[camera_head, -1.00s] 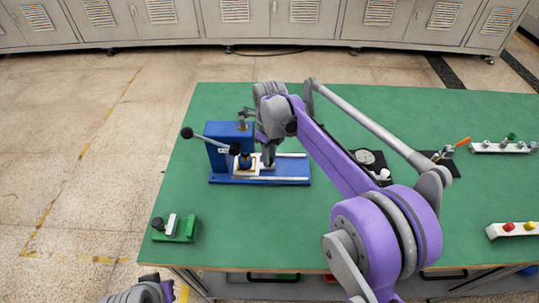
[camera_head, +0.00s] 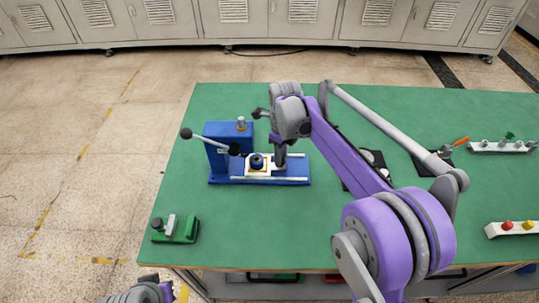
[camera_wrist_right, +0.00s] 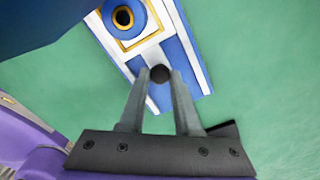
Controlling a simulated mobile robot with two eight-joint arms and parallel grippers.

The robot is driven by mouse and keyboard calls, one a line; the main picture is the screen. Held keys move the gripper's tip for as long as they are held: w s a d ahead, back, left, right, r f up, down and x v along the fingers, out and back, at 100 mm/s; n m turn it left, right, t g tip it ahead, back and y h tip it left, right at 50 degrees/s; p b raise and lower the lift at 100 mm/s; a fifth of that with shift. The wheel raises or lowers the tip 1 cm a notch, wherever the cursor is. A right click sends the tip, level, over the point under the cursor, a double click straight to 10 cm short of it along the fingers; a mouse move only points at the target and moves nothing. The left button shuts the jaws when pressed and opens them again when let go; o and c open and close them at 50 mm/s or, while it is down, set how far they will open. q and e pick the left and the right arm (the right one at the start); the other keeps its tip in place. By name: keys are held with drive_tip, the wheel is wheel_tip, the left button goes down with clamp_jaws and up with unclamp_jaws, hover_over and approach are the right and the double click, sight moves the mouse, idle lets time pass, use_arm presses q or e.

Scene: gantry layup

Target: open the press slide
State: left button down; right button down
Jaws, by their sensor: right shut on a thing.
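The blue press (camera_head: 216,156) stands on the left part of the green table, with a lever ending in black knobs. Its slide (camera_head: 248,174) is a white plate carrying a yellow-edged nest with a blue ring, on the rails of the blue base. The slide stands partly out to the right of the press head. It also shows in the right wrist view (camera_wrist_right: 152,41). My right gripper (camera_head: 281,164) is shut on the slide's black knob (camera_wrist_right: 160,73), at the slide's right end. Part of my left arm (camera_head: 148,291) shows at the bottom edge; its fingertips are out of frame.
A green block fixture (camera_head: 180,230) sits at the front left of the table (camera_head: 270,230). A white strip with buttons (camera_head: 515,228) is at the right edge. The table front is clear.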

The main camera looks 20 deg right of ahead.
drive_tip(key=d, duration=0.2)
drive_tip(key=s+d, duration=0.1)
drive_tip(key=d, duration=0.1)
drive_tip(key=c, duration=0.6)
unclamp_jaws()
wheel_tip(320, 180, up, 11)
drive_tip(key=p, duration=0.1)
